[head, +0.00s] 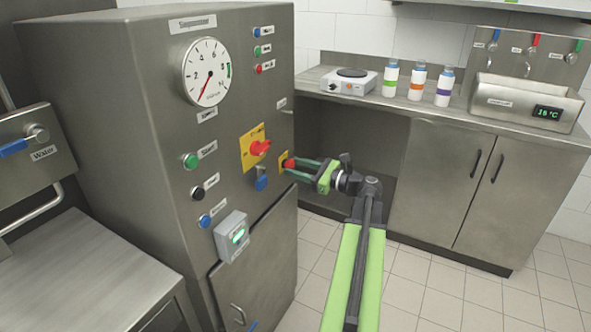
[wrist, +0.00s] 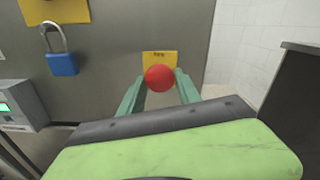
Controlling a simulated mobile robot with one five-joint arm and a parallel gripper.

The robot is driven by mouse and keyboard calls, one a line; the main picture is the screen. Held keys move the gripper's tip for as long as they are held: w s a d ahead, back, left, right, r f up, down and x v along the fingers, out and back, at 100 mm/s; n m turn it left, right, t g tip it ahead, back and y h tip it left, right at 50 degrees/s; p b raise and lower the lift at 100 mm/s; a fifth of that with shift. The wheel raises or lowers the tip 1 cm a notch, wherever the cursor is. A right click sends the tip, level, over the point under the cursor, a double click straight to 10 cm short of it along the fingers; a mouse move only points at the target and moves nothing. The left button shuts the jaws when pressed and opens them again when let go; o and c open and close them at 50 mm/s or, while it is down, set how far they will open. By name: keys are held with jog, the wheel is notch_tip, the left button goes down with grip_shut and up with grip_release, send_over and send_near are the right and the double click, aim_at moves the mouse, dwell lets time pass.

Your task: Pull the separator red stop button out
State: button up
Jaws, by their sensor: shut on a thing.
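The red stop button (head: 289,163) sits on a small yellow plate on the front of the steel separator cabinet, near its right edge. In the wrist view the round red button (wrist: 159,78) is in front of the yellow plate (wrist: 160,57). My gripper (head: 294,166) reaches it from the right, and its two green fingers are shut on the button. In the wrist view the fingers (wrist: 160,84) lie at the left and right sides of the button. How far the button stands out from its plate cannot be told.
A red rotary switch on a yellow plate (head: 247,150) is left of the button. A blue padlock (head: 261,183) hangs just below and left; it also shows in the wrist view (wrist: 62,64). A grey box with a green light (head: 231,238) is lower left. Open floor lies right.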

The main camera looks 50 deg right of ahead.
grip_shut()
jog(key=shift+s, duration=0.15)
jog(key=shift+s+d+f, duration=0.1)
jog(key=shift+s, duration=0.3)
jog(key=o, duration=1.2)
grip_release()
jog(key=shift+s, duration=0.1)
jog(key=shift+c, duration=0.2)
